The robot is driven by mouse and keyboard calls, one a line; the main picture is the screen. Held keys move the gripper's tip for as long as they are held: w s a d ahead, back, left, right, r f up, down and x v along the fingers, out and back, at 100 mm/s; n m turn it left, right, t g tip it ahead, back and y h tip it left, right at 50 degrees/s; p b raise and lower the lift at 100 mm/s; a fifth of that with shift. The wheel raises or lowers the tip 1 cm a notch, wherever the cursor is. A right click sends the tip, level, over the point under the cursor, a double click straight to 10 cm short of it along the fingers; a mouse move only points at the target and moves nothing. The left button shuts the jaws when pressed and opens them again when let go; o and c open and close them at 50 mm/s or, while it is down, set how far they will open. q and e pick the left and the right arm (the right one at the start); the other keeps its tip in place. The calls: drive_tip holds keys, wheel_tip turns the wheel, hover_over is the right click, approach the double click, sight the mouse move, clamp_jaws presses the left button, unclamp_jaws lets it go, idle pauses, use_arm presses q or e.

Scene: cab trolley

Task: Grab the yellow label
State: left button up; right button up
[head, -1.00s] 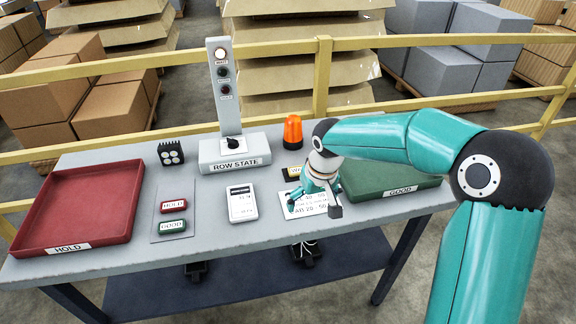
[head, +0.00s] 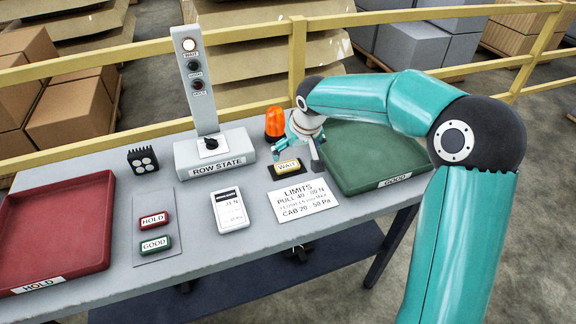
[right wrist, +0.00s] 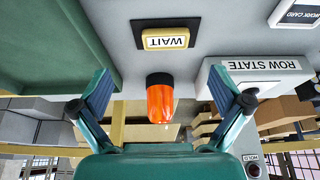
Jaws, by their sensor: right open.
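The yellow label (head: 286,167), reading WAIT, sits on a small black block on the table, between the ROW STATE box and the green tray. In the right wrist view the yellow label (right wrist: 166,40) appears upside down, beyond the fingertips and roughly centred between them. My right gripper (head: 298,157) is just behind and above the label in the head view, apart from it. Its fingers are spread wide and empty, as the right wrist view (right wrist: 160,80) shows. My left gripper is in neither view.
An orange beacon (head: 275,122) stands close behind the label. The ROW STATE box (head: 216,154) with its lamp post is left, the green GOOD tray (head: 365,150) right. A white LIMITS card (head: 305,200) lies in front. A yellow rail (head: 350,62) runs behind the table.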

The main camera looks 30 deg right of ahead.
sight(288, 166)
drive_tip(key=x, duration=0.2)
drive_tip(key=p+x, duration=0.1)
drive_tip(key=x, duration=0.5)
drive_tip(key=shift+w+a+f, duration=0.15)
drive_tip(key=shift+w+a, duration=0.1)
drive_tip(key=shift+a, duration=0.1)
drive_tip(key=c, duration=0.9)
